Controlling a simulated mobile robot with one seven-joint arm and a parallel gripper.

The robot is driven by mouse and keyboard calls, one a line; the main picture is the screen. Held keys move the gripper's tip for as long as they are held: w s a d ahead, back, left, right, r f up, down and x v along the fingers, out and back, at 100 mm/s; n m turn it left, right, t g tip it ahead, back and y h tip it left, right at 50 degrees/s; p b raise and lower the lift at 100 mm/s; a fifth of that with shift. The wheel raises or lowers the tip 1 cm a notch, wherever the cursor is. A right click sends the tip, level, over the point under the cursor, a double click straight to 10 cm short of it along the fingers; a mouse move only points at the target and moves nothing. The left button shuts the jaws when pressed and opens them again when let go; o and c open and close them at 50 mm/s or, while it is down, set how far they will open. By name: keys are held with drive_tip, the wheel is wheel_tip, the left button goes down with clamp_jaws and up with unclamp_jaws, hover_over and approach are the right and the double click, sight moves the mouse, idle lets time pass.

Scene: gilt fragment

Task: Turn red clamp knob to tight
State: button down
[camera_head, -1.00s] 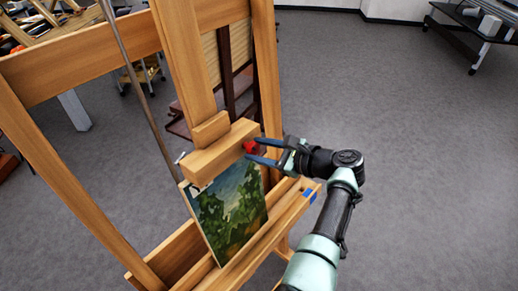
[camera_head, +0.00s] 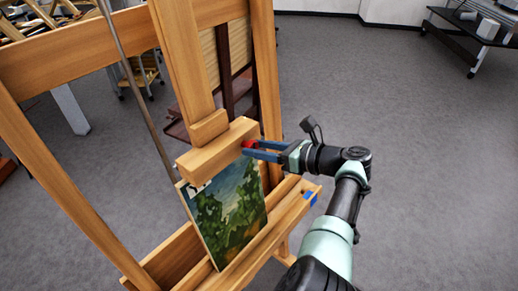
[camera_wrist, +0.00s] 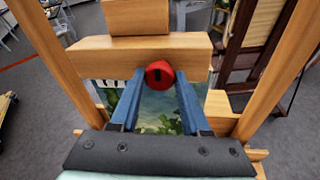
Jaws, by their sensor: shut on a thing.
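The block lies across the top of a small landscape painting (camera_head: 232,215). My gripper (camera_head: 246,149) reaches in from the right with its blue fingers at the knob. In the wrist view the round knob (camera_wrist: 159,74) shows a short dark upright mark on its face. The fingers lie to its left and right, shut on it. The inner contact faces are hidden.
The easel's lower ledge (camera_head: 262,240) runs under the painting, with a blue patch near its right end. A thin rod (camera_head: 140,90) slants past on the left. A dark wheeled table (camera_head: 470,35) stands far at the upper right. The grey floor right of my arm is clear.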

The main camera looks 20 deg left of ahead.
drive_tip(key=shift+s+f, duration=0.1)
drive_tip(key=shift+c, duration=2)
unclamp_jaws()
drive_tip(key=b+v, duration=0.2)
drive_tip(key=v, duration=1.1)
